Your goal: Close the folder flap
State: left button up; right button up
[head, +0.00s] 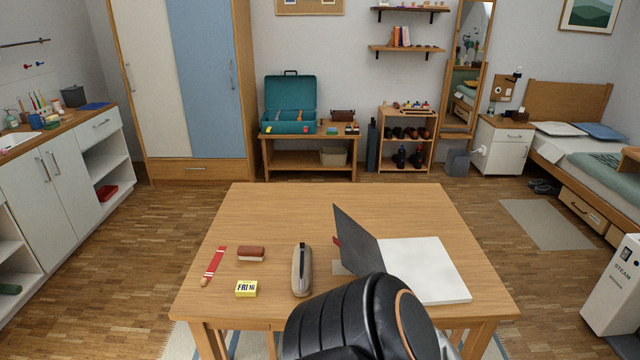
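The folder lies open on the wooden table, right of its middle. Its dark grey flap (356,238) stands up tilted at the left side, raised off the table. White paper (423,268) lies flat to the right of the flap. A small red piece (336,241) shows at the flap's left edge, and a greyish patch lies on the table below it. A black link of my arm covers the table's front edge and the area just below the folder. Neither gripper can be seen.
On the table's left are a red strip with a round end (213,264), a brown-red block (251,253), a yellow "FRI 16" block (246,288) and a beige case (302,270). The table's back half is clear. A white steam unit (612,290) stands at the right.

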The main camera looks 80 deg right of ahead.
aim_at(359, 251)
jog(key=z, duration=2.85)
